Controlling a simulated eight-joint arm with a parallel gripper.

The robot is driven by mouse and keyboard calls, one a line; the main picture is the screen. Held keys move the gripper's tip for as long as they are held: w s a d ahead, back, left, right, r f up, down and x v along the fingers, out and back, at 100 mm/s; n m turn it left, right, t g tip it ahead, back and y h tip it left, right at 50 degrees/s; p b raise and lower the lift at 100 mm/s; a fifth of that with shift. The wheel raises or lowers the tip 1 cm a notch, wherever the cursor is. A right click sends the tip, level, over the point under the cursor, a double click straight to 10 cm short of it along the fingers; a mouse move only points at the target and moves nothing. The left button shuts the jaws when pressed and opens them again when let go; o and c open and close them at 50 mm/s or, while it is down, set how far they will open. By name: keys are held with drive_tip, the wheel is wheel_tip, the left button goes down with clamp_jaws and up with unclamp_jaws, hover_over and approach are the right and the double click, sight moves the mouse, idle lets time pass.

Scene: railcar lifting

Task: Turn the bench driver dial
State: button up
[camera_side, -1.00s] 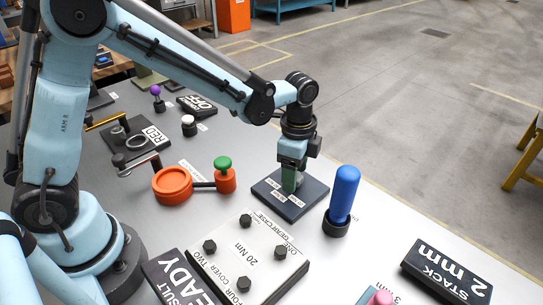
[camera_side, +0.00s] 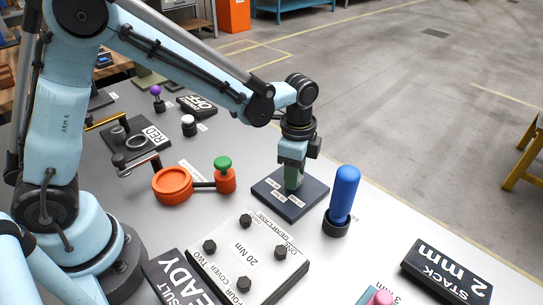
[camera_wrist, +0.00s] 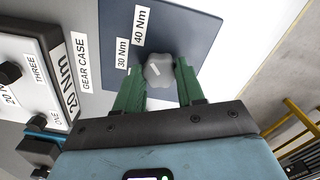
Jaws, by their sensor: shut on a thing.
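The bench driver dial is a grey lobed knob (camera_wrist: 158,70) with a white pointer line, on a dark blue square plate (camera_side: 309,202). In the wrist view the plate (camera_wrist: 198,35) carries white labels, with 30 Nm and 40 Nm readable to the left of the knob. My gripper (camera_side: 293,184) points straight down over the plate. Its green fingers (camera_wrist: 157,80) are shut on the knob, one on each side. In the side view the fingers hide the knob.
A blue handle (camera_side: 343,195) stands upright in a black holder just right of the plate. A white gear case cover (camera_side: 262,258) with several black bolts lies in front. An orange round part (camera_side: 172,186) and a green-topped orange post (camera_side: 225,177) stand to the left.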

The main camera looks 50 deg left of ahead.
drive_tip(key=n, duration=0.9)
drive_tip(key=shift+n, duration=0.4)
drive_tip(key=n, duration=0.5)
drive_tip(key=shift+n, duration=2.4)
drive_tip(key=o, duration=1)
drive_tip(key=shift+o, duration=0.2)
wheel_tip(320, 180, up, 12)
drive_tip(key=shift+a+r, duration=0.1)
